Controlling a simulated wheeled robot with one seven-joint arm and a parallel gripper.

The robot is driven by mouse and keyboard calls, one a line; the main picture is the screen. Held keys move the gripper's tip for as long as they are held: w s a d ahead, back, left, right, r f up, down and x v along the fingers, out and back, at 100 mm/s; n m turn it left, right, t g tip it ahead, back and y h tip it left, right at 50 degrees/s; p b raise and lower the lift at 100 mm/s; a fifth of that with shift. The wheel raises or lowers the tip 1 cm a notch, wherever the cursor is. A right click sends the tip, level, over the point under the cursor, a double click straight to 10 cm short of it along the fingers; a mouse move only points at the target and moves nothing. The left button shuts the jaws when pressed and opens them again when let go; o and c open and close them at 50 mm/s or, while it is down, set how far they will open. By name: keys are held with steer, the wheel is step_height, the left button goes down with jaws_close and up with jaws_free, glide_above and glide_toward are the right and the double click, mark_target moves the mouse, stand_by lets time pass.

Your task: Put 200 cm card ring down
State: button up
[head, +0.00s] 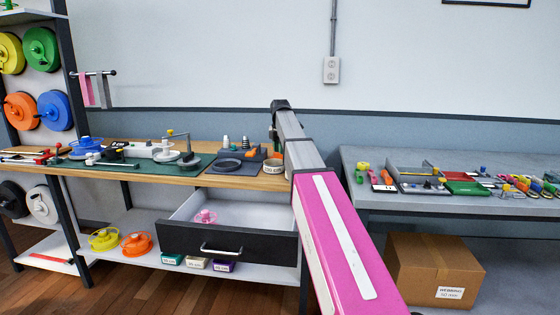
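A tan card ring (273,167) with a dark-lettered white label is at the right end of the wooden workbench (185,177), beside my arm. The lettering is too small to read surely. My gripper (274,146) points down just above the ring, at the end of my arm. It is small, dark and partly hidden by the arm. I cannot tell whether its fingers touch the ring, or whether the ring rests on the bench top.
A dark flat ring (228,165) and a grey block with tools (238,155) stand left of the card ring. Below, an open drawer (228,240) holds a pink spool (205,217). A grey table (460,207) with tools and straps stands right, above a cardboard box (435,270).

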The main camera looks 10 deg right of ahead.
steer(key=shift+r, duration=2.2)
